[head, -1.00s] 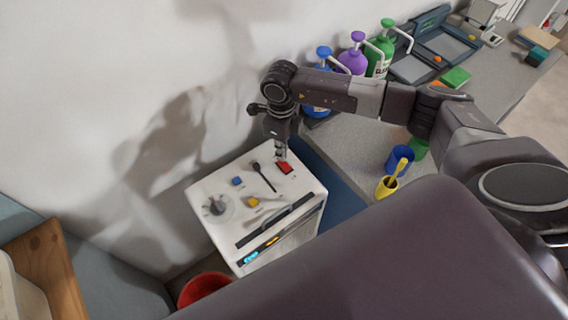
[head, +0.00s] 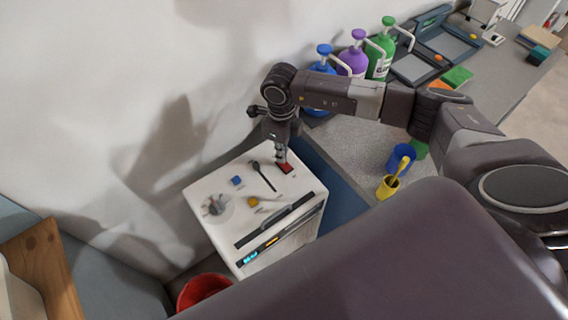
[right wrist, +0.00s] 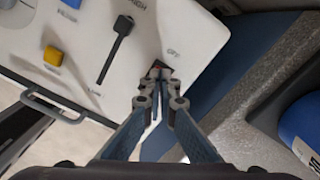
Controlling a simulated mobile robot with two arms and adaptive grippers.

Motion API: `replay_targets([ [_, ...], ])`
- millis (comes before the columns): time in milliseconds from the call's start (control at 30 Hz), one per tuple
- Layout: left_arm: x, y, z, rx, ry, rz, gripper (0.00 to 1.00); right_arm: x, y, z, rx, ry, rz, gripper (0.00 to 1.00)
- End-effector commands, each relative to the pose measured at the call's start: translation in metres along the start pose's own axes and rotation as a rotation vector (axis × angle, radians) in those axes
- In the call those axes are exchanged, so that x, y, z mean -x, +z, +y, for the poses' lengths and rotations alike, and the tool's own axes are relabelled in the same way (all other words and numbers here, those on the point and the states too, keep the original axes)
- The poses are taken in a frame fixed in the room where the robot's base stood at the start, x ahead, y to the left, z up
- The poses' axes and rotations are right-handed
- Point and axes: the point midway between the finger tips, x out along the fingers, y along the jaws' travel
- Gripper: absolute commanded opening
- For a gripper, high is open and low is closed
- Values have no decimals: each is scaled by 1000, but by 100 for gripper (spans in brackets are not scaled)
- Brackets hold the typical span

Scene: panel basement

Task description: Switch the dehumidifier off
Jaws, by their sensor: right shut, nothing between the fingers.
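The dehumidifier (head: 225,203) is a white box with controls on its top, standing on the left of the counter. Its red switch (head: 287,169) sits near the top's far right corner. In the right wrist view the label OFF shows beside the switch, which is mostly hidden by my fingertips. A black lever (head: 264,176), a blue button (head: 237,181), a yellow button (head: 252,201) and a round dial (head: 216,206) share the top. My right gripper (head: 281,160) is shut and empty, pointing down at the red switch, apparently touching it. My left gripper is out of view.
Blue, purple and green pump bottles (head: 380,55) stand at the back of the grey counter (head: 345,140). A blue cup (head: 402,157) and a yellow cup (head: 387,187) stand under my right arm. A red bucket (head: 203,288) is in front of the dehumidifier.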

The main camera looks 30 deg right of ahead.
Motion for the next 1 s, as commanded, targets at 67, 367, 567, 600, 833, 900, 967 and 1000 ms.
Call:
replay_targets([
  [67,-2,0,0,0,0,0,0,-2,0,0,0,0,0,0],
  [367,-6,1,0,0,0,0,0,-7,0,0,0,0,0,0],
  [567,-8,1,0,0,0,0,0,-10,0,0,0,0,1,0],
  [600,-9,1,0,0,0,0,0,-11,0,0,0,0,1,0],
  [833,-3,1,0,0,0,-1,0,-3,-1,0,0,1,2,0],
  [900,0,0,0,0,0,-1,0,3,0,0,0,0,1,0],
  [967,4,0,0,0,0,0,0,8,0,0,0,0,0,0],
  [1000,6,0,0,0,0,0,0,12,0,0,0,0,0,0],
])
